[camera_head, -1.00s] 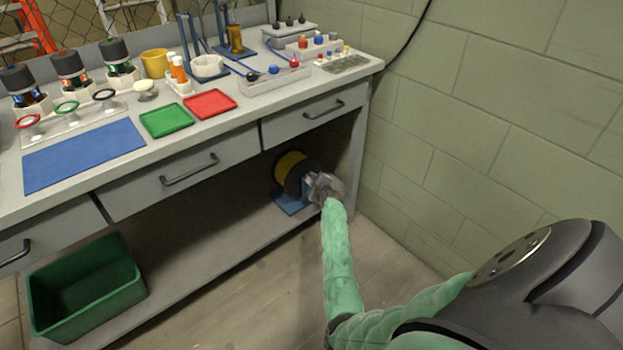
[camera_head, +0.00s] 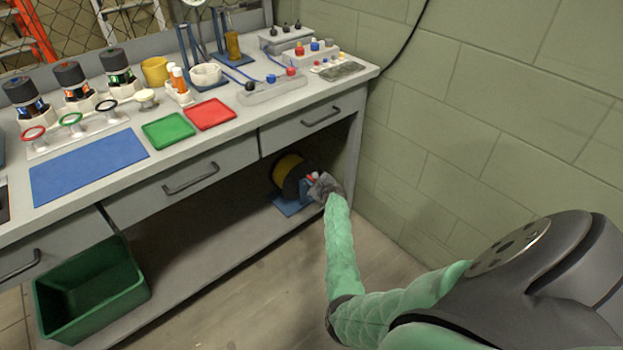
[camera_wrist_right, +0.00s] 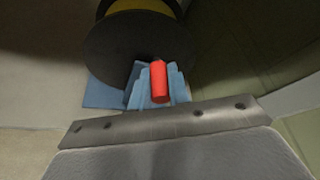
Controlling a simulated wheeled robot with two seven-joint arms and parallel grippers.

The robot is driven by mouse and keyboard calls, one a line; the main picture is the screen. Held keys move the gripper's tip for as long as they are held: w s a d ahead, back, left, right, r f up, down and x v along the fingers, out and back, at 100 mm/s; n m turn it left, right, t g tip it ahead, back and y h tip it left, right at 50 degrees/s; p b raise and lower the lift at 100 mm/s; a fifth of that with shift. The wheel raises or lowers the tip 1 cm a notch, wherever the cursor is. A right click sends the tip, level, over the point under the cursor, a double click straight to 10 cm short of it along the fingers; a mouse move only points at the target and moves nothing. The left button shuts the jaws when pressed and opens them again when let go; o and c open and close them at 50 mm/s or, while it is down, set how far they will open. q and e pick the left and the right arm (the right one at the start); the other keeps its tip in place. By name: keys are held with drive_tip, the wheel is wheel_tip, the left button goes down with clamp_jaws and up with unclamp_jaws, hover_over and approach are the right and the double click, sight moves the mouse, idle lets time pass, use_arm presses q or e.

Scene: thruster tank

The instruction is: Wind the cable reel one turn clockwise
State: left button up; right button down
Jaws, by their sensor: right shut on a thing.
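The cable reel (camera_head: 289,170), with yellow cable and dark flanges, stands on a blue base (camera_head: 287,206) on the lower shelf under the bench. In the right wrist view the dark flange (camera_wrist_right: 125,50) faces me, with a red handle (camera_wrist_right: 159,82) in front of its lower right part. My right gripper (camera_head: 314,181) is at the reel's near side, shut on the red handle; its fingers show only in part and its grip is partly hidden. My left gripper is not in view.
The bench drawer (camera_head: 190,178) and the worktop edge lie above the reel. A green wall (camera_head: 450,110) stands close on the right. A green bin (camera_head: 92,290) is on the lower shelf at the left. The shelf between bin and reel is clear.

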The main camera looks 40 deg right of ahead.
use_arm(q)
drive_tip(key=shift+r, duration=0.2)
use_arm(e)
drive_tip(key=shift+d+f, duration=0.1)
drive_tip(key=c, duration=1.3)
unclamp_jaws()
drive_tip(key=shift+s, duration=0.1)
use_arm(q)
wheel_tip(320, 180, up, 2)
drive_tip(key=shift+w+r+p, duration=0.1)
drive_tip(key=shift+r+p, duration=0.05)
drive_tip(key=shift+p, duration=0.65)
use_arm(e)
drive_tip(key=v, duration=0.7)
drive_tip(key=shift+s, duration=0.25)
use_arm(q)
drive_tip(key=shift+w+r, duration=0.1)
